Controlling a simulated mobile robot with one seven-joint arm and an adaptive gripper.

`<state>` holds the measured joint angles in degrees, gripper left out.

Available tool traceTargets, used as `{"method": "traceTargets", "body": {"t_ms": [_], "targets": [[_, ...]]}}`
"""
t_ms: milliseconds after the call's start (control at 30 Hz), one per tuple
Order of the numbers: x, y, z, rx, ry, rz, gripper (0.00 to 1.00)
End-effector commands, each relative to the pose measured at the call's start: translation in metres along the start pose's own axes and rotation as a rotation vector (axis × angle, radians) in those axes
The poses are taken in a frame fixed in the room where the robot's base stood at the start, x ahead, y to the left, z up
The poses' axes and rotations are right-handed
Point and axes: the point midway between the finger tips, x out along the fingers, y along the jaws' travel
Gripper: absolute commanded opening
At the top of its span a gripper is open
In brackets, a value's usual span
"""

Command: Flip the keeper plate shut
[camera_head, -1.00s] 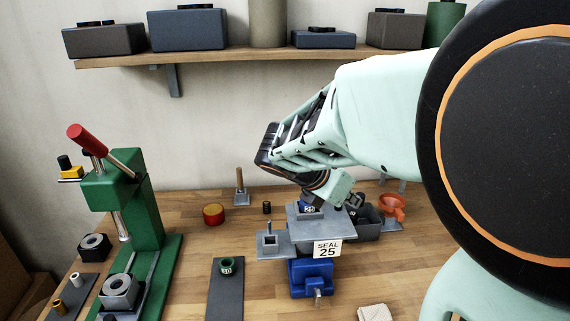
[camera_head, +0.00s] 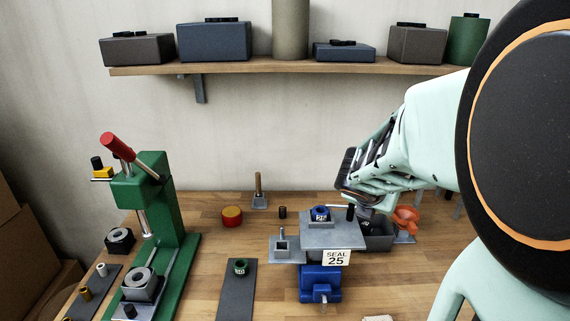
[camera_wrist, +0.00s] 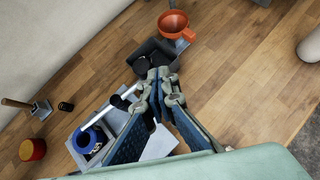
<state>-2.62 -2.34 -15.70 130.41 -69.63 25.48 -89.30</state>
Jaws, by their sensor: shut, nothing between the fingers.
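A grey fixture block (camera_head: 345,235) with a "SEAL 25" label sits on a blue vise (camera_head: 320,281). A blue ring (camera_head: 320,214) lies on its top; it also shows in the wrist view (camera_wrist: 88,142). A pale narrow bar (camera_wrist: 98,115) runs beside the ring in the wrist view, with a black knob (camera_wrist: 118,101) near its end. This looks like the keeper plate seen edge-on, but I cannot be sure. The knob stands upright in the head view (camera_head: 351,213). My gripper (camera_wrist: 162,82) is shut and empty, to the right of the knob. Contact cannot be told.
A dark bin (camera_head: 378,236) and an orange funnel (camera_head: 406,216) stand right of the fixture, close to my gripper. A green press (camera_head: 165,200) with a red handle stands left. A grey strip with a green ring (camera_head: 240,267) lies front-left. A shelf (camera_head: 290,67) hangs behind.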

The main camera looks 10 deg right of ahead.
Motion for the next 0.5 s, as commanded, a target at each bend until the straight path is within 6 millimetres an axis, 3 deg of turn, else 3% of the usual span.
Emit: {"method": "traceTargets", "body": {"t_ms": [500], "targets": [[0.0067, -0.0034, 0.0061, 0.005, 0.000, -0.005, 0.00]]}}
